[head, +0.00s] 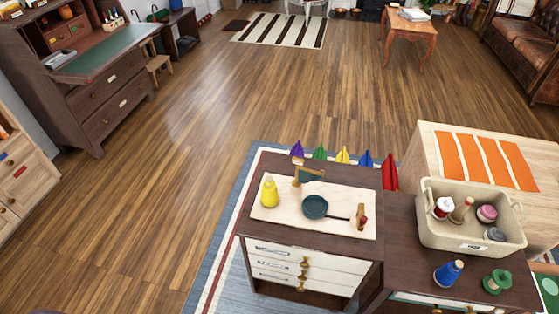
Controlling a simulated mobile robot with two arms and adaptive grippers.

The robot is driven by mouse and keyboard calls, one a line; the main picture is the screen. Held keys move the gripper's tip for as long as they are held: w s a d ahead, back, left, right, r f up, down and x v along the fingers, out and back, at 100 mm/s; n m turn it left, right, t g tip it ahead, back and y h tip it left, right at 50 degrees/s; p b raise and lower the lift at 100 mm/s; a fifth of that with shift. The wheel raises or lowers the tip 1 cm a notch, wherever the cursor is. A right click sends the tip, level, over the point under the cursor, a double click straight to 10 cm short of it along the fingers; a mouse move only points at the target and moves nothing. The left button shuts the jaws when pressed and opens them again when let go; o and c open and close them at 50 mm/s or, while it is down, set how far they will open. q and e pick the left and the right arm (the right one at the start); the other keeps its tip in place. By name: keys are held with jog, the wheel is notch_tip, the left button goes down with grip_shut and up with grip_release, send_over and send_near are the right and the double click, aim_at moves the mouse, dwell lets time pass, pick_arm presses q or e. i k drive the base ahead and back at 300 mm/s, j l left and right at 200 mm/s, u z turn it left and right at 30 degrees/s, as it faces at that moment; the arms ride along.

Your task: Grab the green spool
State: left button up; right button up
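Neither of my grippers shows in the head view, and nothing touches the green spool.
The bin holds several spools, among them a pink one (487,213). Open wooden floor (190,150) stretches left and behind.

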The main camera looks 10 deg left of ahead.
aim_at(500, 280)
jog(key=z, duration=1.7)
